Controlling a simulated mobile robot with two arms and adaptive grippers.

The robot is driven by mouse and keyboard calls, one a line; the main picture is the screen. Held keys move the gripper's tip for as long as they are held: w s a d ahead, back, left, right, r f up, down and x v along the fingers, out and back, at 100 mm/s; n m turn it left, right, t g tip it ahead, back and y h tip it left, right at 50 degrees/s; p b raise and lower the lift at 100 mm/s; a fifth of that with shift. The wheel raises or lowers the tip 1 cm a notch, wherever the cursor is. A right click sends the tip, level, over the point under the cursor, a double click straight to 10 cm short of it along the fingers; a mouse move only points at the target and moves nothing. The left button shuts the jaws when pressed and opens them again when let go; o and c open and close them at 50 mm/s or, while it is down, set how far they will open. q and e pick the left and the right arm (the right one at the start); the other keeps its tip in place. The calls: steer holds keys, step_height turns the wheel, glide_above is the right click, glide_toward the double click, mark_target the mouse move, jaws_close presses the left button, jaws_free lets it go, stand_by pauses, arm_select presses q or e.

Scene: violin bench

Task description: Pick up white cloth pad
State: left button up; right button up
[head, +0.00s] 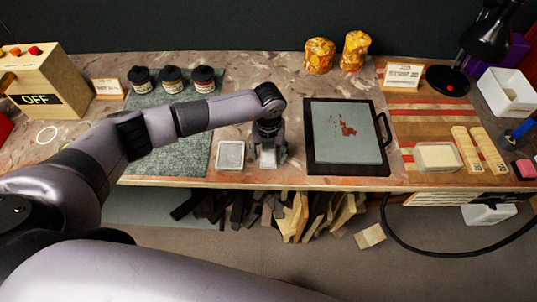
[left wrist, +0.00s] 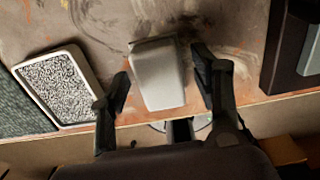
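The white cloth pad (left wrist: 160,78) is a pale, rounded block on the bench top near its front edge. In the head view the pad (head: 268,158) shows only as a small pale patch under my left gripper (head: 268,150). In the left wrist view my left gripper (left wrist: 162,88) is open, with one finger on each side of the pad. A gap shows between each finger and the pad, so I see no grip. My right gripper is not in view.
A shallow white-rimmed tray (left wrist: 60,84) with a speckled grey inside lies just left of the pad. A dark-framed stone plate (head: 347,133) lies to the right. The bench's front edge (head: 230,184) is close; wood pieces (head: 295,215) stand below it.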

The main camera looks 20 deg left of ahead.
mark_target(268, 153)
arm_select(q)
steer(key=c, duration=1.1)
step_height(268, 153, up, 20)
steer(key=b, duration=0.3)
steer(key=shift+r, duration=0.1)
steer(key=o, duration=0.5)
steer(key=c, duration=0.4)
steer(key=shift+c, duration=0.3)
